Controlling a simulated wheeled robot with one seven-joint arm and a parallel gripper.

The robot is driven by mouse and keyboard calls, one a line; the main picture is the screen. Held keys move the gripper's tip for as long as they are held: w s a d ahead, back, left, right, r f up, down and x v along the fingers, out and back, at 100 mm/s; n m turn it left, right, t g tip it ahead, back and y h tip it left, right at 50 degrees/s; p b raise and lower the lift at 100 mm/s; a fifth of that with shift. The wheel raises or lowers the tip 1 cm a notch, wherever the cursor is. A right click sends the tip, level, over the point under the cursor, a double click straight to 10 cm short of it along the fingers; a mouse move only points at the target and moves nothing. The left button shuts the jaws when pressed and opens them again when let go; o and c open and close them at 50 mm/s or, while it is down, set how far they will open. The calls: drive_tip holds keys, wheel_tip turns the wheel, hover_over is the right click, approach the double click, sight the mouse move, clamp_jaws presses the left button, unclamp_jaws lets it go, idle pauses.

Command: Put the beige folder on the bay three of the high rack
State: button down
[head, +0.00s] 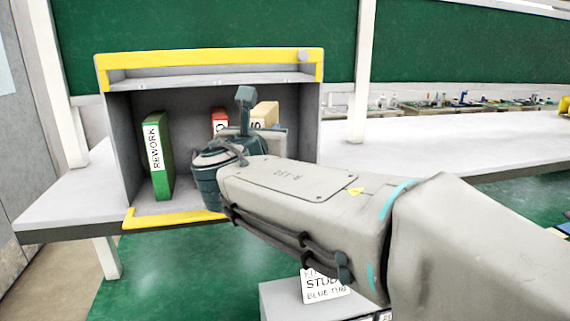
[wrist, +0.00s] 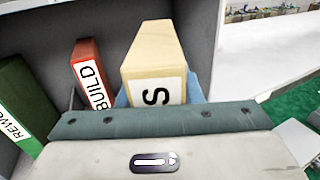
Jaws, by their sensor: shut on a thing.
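The beige folder (head: 265,112) stands roughly upright inside the grey rack (head: 113,140), on the right side. In the wrist view the beige folder (wrist: 153,45) shows its top and a white label with an "S", between blue fingers. My gripper (wrist: 158,98) is shut on it from the front. In the head view my gripper (head: 247,135) and arm cover most of the folder and the rack's right half. Whether the folder's bottom touches the rack floor is hidden. No bay numbers are readable.
A green REWORK folder (head: 157,157) stands at the rack's left, leaning slightly. A red folder (head: 219,121) stands just left of the beige one, with a gap between. A white-labelled box (head: 290,300) is below the rack. The grey counter (head: 430,131) to the right is largely clear.

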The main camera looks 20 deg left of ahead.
drive_tip(key=w+a+f+p, duration=0.1)
drive_tip(key=w+p, duration=0.2)
drive_tip(key=w, duration=0.5)
drive_tip(key=w+a+f+p, duration=0.1)
drive_tip(key=w+p, duration=0.3)
drive_tip(key=w, duration=0.5)
drive_tip(key=shift+w+a+f, duration=0.25)
drive_tip(key=shift+a+f, duration=0.05)
drive_tip(key=shift+f, duration=0.4)
drive_tip(key=shift+f, duration=0.1)
drive_tip(key=c, duration=1)
unclamp_jaws()
drive_tip(key=shift+s, duration=0.1)
drive_tip(key=s+b, duration=0.1)
drive_tip(key=s, duration=0.3)
drive_tip(key=s+d+b, duration=0.1)
drive_tip(key=s+b, duration=0.1)
drive_tip(key=s, duration=0.1)
drive_tip(key=s+b, duration=0.1)
drive_tip(key=s, duration=0.3)
drive_tip(key=shift+s+d, duration=0.35)
drive_tip(key=shift+d, duration=0.05)
